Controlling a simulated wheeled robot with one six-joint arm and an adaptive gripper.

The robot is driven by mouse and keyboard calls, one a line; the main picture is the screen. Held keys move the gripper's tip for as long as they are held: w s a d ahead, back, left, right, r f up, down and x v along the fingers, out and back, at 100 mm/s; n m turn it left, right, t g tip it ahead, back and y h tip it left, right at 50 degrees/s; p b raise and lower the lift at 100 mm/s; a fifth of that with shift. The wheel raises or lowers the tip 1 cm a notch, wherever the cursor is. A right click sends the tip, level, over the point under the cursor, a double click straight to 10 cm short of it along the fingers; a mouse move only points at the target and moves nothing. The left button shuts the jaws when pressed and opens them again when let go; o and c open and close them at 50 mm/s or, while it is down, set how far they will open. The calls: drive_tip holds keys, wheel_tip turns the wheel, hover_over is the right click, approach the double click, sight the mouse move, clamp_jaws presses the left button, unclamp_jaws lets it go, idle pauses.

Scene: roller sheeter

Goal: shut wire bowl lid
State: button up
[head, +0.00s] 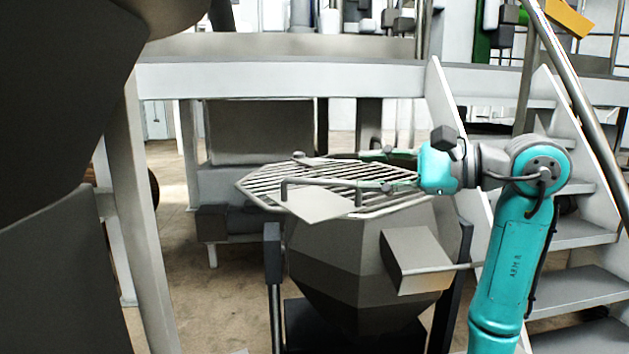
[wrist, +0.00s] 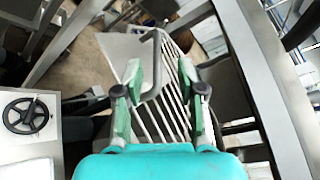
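The wire lid (head: 262,184) is a grey grid of parallel bars with an angular rim. It lies across the top of the grey faceted bowl (head: 335,250); I cannot tell whether a gap is left between them. In the wrist view the lid's bars (wrist: 183,75) run behind my fingers. A bent rod handle (head: 315,182) stands up from the lid; it also shows in the wrist view (wrist: 152,42). My gripper (head: 388,170) is over the lid's right part with its green fingers spread. In the wrist view (wrist: 163,95) the rod runs between them, nearer the left finger.
A flat grey plate (head: 318,203) sits at the lid's front edge. A grey box (head: 415,258) sticks out from the bowl's front right. Stairs (head: 590,235) with a handrail rise at right, and a platform beam (head: 280,78) crosses behind. A handwheel (wrist: 27,115) shows in the wrist view.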

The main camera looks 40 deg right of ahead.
sight(332, 182)
drive_tip(key=shift+m+h, duration=0.3)
drive_tip(key=shift+h, duration=0.5)
drive_tip(key=x, duration=0.3)
drive_tip(key=d+f+x, duration=0.1)
drive_tip(key=x, duration=0.6)
drive_tip(key=shift+w+d+f, duration=0.1)
drive_tip(key=shift+w+f, duration=0.35)
clamp_jaws()
